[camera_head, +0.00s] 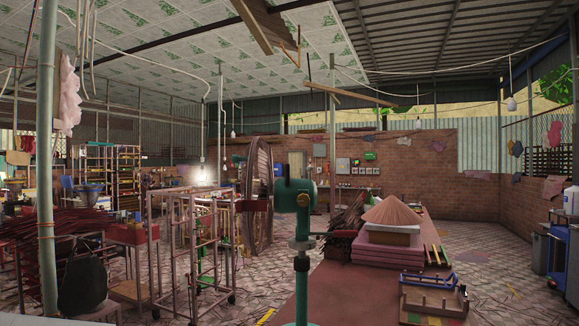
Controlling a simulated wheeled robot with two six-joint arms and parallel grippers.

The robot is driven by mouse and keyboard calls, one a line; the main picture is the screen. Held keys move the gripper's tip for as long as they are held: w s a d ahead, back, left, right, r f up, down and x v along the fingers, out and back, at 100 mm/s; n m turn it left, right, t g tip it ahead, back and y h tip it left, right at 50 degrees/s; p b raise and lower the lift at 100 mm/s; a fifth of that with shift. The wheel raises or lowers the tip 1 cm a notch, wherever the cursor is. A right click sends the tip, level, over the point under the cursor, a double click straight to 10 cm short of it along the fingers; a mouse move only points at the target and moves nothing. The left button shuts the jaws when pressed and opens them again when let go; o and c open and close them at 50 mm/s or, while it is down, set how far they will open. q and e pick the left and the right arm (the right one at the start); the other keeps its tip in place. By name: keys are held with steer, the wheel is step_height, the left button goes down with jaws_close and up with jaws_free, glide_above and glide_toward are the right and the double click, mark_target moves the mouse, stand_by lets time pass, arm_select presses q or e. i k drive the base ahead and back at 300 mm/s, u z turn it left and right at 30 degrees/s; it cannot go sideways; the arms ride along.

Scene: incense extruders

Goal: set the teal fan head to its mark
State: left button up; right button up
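The teal fan head (295,194) sits on top of a teal upright stand (302,262) near the middle of the view. A large round brown fan cage (258,190) stands to its left, seen almost edge-on. I cannot make out a mark for the head. Neither of my grippers is in view.
A long reddish table (340,285) runs behind and right of the stand. It bears pink stacked slabs (388,254), a conical hat (394,212) and a wooden rack (433,298). Metal frame racks (190,250) stand left. Patterned floor (500,265) is open at right.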

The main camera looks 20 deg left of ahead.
mark_target(285, 189)
steer(key=k, duration=0.45)
steer(key=u, duration=0.9)
steer(key=i, duration=0.2)
steer(key=z, duration=0.25)
